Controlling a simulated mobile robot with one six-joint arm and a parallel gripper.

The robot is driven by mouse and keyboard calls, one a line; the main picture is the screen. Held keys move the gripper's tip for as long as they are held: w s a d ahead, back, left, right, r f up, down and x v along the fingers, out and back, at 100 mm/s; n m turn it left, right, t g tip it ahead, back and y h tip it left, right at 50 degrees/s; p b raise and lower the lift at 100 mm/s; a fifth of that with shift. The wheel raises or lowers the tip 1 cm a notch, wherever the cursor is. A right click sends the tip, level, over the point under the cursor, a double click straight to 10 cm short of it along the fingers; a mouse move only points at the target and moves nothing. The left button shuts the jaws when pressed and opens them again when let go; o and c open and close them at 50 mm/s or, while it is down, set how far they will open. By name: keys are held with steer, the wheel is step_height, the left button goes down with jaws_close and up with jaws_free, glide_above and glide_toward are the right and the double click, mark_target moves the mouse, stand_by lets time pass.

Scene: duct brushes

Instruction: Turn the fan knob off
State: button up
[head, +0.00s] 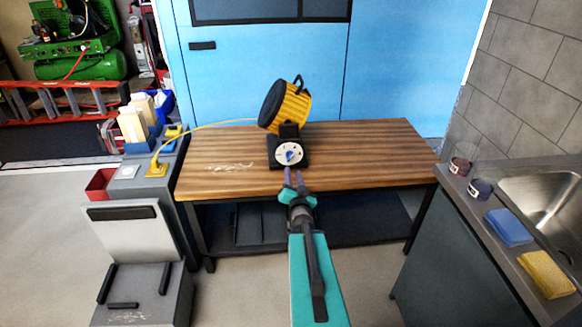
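A yellow and black fan (287,105) stands on the wooden workbench (380,150), tilted up to the left on a black base. The marks on the dial are too small to read. My gripper (293,171) points at the base from the front, its two purple fingertips just below the dial in the picture. A small gap shows between the fingers and nothing is seen in it. I cannot tell how far they are from the knob.
A yellow cable (215,124) runs from the fan to a yellow plug (156,169) on the grey cabinet at left. The bench top beside the fan is clear.

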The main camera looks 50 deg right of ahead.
mark_target(290, 159)
steer(key=shift+w+d+f+b, duration=0.2)
steer(key=shift+w+d+b, duration=0.25)
steer(key=shift+b, duration=0.85)
steer(key=b+x, duration=0.2)
steer(key=b, duration=0.5)
steer(key=shift+w+d+b, duration=0.1)
steer(key=shift+w+b, duration=0.25)
steer(key=shift+w, duration=0.05)
steer(key=w+d+b, duration=0.1)
steer(key=b, duration=0.4)
steer(key=shift+x, duration=1.4)
steer(key=shift+r, duration=0.2)
jaws_close()
steer(key=shift+d, duration=0.25)
steer(key=shift+a, duration=0.2)
